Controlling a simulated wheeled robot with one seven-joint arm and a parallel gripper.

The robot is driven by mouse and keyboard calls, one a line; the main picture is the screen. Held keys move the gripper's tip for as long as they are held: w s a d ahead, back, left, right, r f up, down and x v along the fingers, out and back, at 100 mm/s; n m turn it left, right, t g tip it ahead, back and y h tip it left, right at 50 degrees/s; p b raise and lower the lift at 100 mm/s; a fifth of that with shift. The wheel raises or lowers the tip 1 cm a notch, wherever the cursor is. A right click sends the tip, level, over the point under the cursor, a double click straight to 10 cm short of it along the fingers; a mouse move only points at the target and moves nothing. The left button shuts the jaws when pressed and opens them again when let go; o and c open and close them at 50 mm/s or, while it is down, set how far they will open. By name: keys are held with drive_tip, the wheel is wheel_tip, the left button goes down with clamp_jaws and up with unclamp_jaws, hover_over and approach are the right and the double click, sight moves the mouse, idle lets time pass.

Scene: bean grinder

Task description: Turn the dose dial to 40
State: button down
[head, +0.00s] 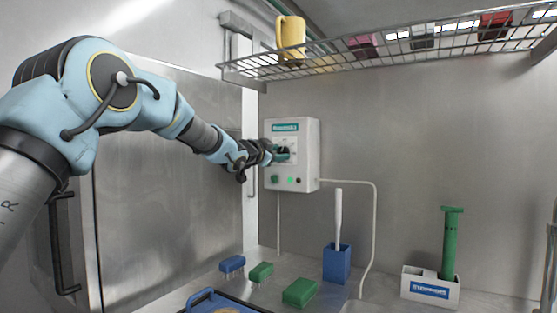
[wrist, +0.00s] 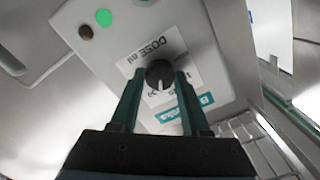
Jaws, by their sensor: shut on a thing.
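The dose dial (wrist: 159,75) is a round dark knob with a white pointer mark, on a white plate lettered "DOSE ml" that appears upside down in the wrist view. The mark points down in that view, toward the teal label; the scale numbers are too small and partly covered to read surely. My gripper (wrist: 160,73) has one finger on each side of the dial and is shut on it. In the head view my gripper (head: 275,153) reaches the front of the white wall box (head: 307,155) and mostly hides the dial.
Below the dial, the box has a green light (wrist: 104,17) and a dark button (wrist: 85,32). A wire shelf (head: 390,50) with a yellow jug (head: 290,37) hangs above. Brushes, a blue holder (head: 337,264) and a white caddy (head: 430,289) stand on the counter below.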

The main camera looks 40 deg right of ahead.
drive_tip(key=shift+m+b, duration=3.2)
drive_tip(key=shift+m, duration=4.2)
drive_tip(key=shift+c, duration=1.9)
unclamp_jaws()
drive_tip(key=b+v, duration=0.3)
drive_tip(key=v, duration=0.7)
drive_tip(key=shift+a+b, duration=0.3)
drive_tip(key=shift+a, duration=0.1)
